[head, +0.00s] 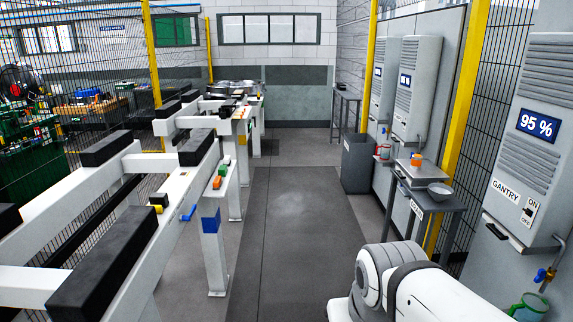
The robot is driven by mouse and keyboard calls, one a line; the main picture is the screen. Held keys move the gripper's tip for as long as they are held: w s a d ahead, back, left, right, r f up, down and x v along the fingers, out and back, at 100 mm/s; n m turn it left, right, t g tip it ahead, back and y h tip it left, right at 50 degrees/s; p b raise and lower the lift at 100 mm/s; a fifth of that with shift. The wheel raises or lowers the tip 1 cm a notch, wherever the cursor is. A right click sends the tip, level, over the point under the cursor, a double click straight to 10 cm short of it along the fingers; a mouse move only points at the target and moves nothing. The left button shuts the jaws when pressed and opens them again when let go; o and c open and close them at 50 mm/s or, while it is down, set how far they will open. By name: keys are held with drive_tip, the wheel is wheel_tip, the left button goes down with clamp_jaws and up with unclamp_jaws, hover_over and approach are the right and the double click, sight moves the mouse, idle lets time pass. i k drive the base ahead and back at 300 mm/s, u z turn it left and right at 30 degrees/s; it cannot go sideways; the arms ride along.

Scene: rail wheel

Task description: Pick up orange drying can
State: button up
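A small orange object (416,160) sits on a pale board or scale on the grey side table (425,197) at the right. It may be the orange drying can, but it is too small to tell its exact shape. Another orange block-like piece (217,183) lies on the white rail frame at the left, beside a green one (223,171). White links of my own arm show at the bottom right. My gripper is not in the head view, so its state is hidden.
A grey bowl (440,190) stands on the side table's near end. Grey wall cabinets (525,140) line the right, with a green cup (528,306) at the bottom corner. White rail frames (185,190) with black pads fill the left. A dark bin (357,163) stands farther back. The aisle floor (295,220) is clear.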

sight(417, 161)
drive_tip(key=z, duration=0.05)
drive_tip(key=i, duration=1.55)
drive_tip(key=z, duration=0.5)
drive_tip(key=i, duration=1.6)
drive_tip(key=z, duration=0.6)
drive_tip(key=i, duration=0.95)
drive_tip(key=z, duration=0.3)
